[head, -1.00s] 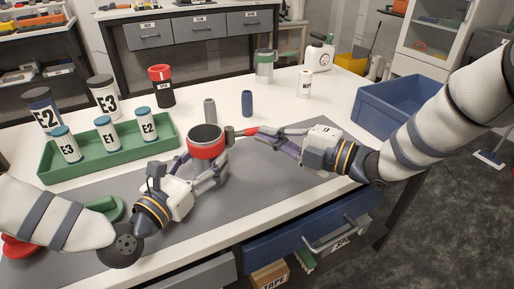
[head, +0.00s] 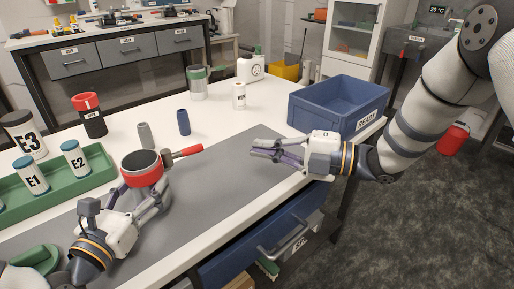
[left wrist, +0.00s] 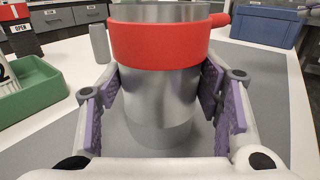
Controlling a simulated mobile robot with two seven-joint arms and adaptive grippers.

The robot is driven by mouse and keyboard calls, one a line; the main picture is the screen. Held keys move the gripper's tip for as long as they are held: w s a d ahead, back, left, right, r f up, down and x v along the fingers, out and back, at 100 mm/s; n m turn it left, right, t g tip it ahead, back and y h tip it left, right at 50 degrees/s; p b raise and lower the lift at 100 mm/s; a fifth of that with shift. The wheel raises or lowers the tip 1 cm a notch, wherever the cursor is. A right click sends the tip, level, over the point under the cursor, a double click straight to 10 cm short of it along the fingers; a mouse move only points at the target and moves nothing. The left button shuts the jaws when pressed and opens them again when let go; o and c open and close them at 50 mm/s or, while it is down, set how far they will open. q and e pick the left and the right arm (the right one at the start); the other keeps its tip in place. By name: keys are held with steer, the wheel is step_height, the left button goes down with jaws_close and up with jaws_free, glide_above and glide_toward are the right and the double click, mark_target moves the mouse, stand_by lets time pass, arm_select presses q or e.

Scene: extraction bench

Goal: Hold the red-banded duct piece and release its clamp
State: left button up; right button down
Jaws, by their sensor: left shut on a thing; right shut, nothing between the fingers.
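The red-banded duct piece (head: 143,168) is a grey metal cylinder standing upright on the grey mat; its silver body and red band (left wrist: 160,45) fill the middle of the left wrist view. Its clamp lever, with a red handle (head: 187,152), sticks out to the right; part of it shows in the left wrist view (left wrist: 220,19). My left gripper (head: 143,193) is shut on the duct piece, with purple pads on both sides of its body below the band. My right gripper (head: 256,149) is shut and empty, over the mat well right of the handle and apart from it.
A blue bin (head: 338,107) stands at the table's right end, behind my right gripper. A grey cylinder (head: 145,135) and a blue one (head: 183,122) stand behind the duct piece. A green tray (head: 95,181) with labelled bottles is at left. The mat between my grippers is clear.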

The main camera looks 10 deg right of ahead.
arm_select(q)
steer(key=o, duration=1.5)
steer(key=shift+s, duration=0.1)
